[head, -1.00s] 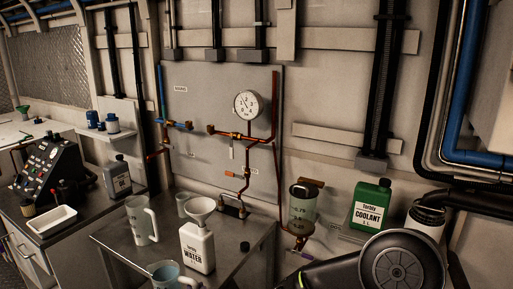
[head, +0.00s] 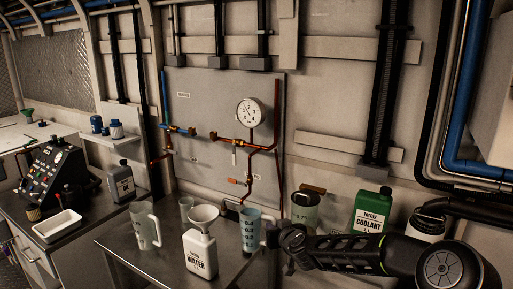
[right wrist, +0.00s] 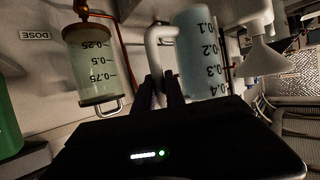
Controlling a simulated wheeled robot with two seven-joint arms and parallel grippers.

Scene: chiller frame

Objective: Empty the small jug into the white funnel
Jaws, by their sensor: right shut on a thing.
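The small jug (head: 249,232), bluish with a printed scale, is upright just right of the white funnel (head: 203,213). The funnel sits in the neck of a white WATER bottle (head: 201,256) on the metal table. My right gripper (head: 272,238) is shut on the jug's handle. In the right wrist view the fingers (right wrist: 165,92) close on the handle, beside the jug (right wrist: 199,60), with the funnel (right wrist: 263,58) farther right. The jug's liquid level is not clear. My left gripper is not in view.
Behind my right arm are a dosing vessel (head: 305,212) and a green COOLANT bottle (head: 371,212). The table's front left (head: 150,262) is clear.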

